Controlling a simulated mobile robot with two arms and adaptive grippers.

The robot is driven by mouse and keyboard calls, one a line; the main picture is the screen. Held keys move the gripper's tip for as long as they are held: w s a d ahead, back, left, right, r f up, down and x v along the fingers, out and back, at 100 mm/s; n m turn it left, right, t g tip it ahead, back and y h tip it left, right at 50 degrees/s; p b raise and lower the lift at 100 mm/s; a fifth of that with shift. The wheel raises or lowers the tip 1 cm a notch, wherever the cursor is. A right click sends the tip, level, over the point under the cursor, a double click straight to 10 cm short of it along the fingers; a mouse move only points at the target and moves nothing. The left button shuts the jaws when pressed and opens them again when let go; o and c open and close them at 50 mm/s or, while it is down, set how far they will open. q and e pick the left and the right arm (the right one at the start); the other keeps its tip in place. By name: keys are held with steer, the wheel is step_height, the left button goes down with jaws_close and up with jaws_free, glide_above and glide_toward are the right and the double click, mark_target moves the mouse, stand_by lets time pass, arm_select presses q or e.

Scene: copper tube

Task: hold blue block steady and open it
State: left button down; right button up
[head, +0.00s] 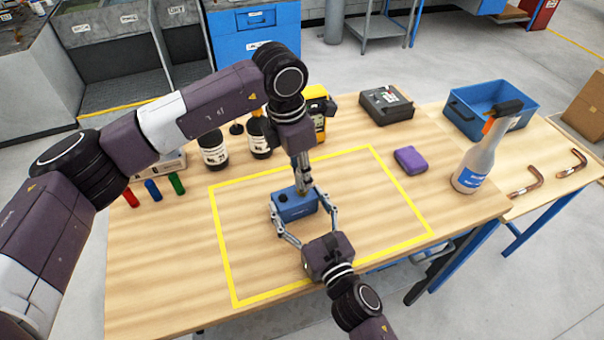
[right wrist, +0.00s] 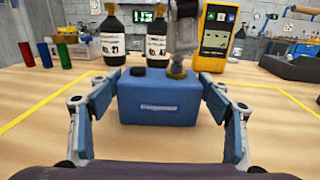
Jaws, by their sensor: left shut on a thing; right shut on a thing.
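The blue block (head: 294,207) stands upright on the table inside the yellow taped rectangle. In the right wrist view the blue block (right wrist: 158,100) shows a pale label on its front, a black cap (right wrist: 137,71) and a brass-coloured fitting (right wrist: 177,73) on top. My right gripper (head: 305,211) comes from the front, and its fingers are shut on the block's two sides. My left gripper (head: 303,184) comes down from above and is shut on the brass fitting at the block's top right. The fitting is partly hidden by the left fingers.
A purple block (head: 410,160) lies right of the block. Dark bottles (head: 213,147) and a yellow meter (right wrist: 214,38) stand behind. A spray bottle (head: 476,163), a blue bin (head: 490,108) and copper tubes (head: 525,184) are at the right. Small coloured cylinders (head: 153,190) stand at the left.

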arm_select(q)
steer(key=shift+r, duration=2.05)
arm_select(e)
steer(key=o, duration=1.8)
steer(key=shift+c, duration=0.2)
steer(key=shift+s, duration=0.1)
